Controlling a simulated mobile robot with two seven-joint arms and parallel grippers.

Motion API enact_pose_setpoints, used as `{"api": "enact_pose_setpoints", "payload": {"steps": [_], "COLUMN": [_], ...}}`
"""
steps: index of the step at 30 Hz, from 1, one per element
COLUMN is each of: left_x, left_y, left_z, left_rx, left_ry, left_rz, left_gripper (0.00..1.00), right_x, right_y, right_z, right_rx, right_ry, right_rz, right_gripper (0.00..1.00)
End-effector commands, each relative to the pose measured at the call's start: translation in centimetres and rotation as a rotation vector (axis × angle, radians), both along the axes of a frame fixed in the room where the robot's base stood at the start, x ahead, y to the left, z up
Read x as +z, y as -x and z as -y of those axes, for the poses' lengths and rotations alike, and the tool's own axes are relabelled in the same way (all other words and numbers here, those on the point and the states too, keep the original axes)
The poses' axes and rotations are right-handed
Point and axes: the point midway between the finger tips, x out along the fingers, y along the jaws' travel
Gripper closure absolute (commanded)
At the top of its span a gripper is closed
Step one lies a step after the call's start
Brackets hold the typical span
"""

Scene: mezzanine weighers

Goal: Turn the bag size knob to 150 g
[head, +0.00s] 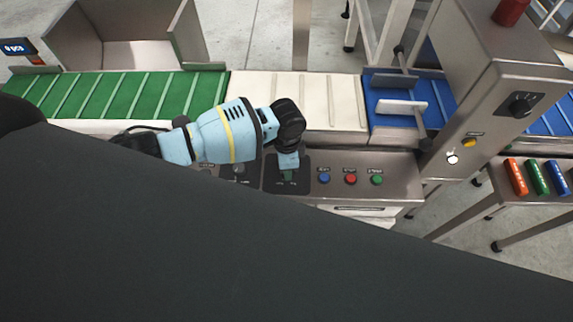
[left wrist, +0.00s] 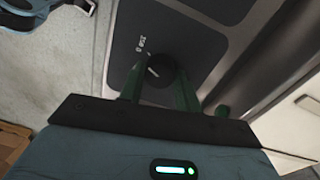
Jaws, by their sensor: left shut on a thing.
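The bag size knob (left wrist: 160,70) is a dark round knob with a pale pointer mark, set on a dark plate in the left wrist view. A small white label with a "g" stands just past it; its number is hard to read. My left gripper (left wrist: 158,88) has its green fingers on both sides of the knob and is shut on it. In the head view the left gripper (head: 288,175) points down onto a dark plate (head: 272,186) of the steel control panel, and it hides the knob there. My right gripper is not in view.
Blue (head: 325,178), red (head: 351,179) and green (head: 377,180) buttons sit right of the gripper on the panel. Another black knob (head: 521,105) is on the steel housing at right. Green (head: 130,95), white (head: 290,97) and blue belts run behind. Coloured sticks (head: 540,177) lie at right.

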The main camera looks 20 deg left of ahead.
Motion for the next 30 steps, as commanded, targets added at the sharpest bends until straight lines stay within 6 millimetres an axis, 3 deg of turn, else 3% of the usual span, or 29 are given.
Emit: {"api": "enact_pose_setpoints", "payload": {"steps": [23, 24, 28, 30], "left_x": [-0.21, -0.21, -0.17, -0.14], "left_y": [0.14, 0.15, 0.12, 0.08], "left_z": [-0.1, -0.09, -0.08, -0.07], "left_rx": [-0.105, -0.105, -0.104, -0.104], "left_ry": [-0.003, -0.003, -0.002, -0.001], "left_rz": [-0.005, -0.005, -0.003, -0.003], "left_gripper": [0.9, 0.63, 0.46, 0.45], "right_x": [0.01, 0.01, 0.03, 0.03], "right_y": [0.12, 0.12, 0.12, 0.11], "right_z": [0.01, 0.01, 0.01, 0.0], "right_rx": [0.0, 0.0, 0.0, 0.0], "right_ry": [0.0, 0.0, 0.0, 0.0], "right_rz": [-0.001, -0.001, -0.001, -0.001], "right_gripper": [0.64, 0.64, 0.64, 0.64]}}
